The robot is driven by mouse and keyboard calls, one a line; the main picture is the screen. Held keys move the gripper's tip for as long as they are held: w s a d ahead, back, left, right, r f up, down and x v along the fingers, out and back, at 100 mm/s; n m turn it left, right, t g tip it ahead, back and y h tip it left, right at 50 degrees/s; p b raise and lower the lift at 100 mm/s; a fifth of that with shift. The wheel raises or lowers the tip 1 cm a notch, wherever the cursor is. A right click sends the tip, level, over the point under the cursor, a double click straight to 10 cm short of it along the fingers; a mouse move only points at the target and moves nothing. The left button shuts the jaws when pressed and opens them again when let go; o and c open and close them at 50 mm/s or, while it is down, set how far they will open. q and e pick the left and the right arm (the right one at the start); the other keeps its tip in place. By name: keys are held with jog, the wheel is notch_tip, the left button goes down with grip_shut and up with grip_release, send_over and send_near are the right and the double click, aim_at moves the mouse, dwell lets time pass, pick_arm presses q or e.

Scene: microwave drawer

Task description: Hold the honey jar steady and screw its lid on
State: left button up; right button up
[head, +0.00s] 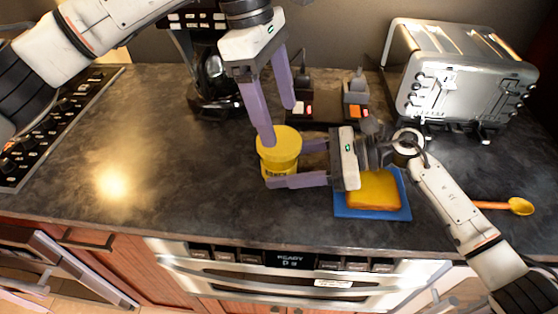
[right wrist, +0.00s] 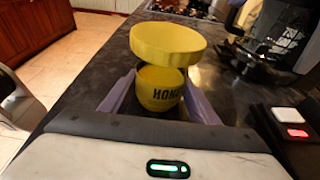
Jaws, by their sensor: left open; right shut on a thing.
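The yellow honey jar (head: 270,171) stands on the dark counter in the head view, with the yellow lid (head: 280,139) over its mouth. In the right wrist view the lid (right wrist: 167,42) is wider than the jar (right wrist: 160,88) and lies over its top. I cannot tell how firmly it is seated. My right gripper (head: 285,164) is shut on the jar, with one finger on each side. My left gripper (head: 277,122) comes from above. It is open, its fingers pointing down at the lid, one in front of it and one behind.
A steel toaster (head: 455,75) stands at the back right.

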jog(key=o, duration=1.6)
jog(key=shift+d, duration=0.1)
jog(key=v, duration=1.2)
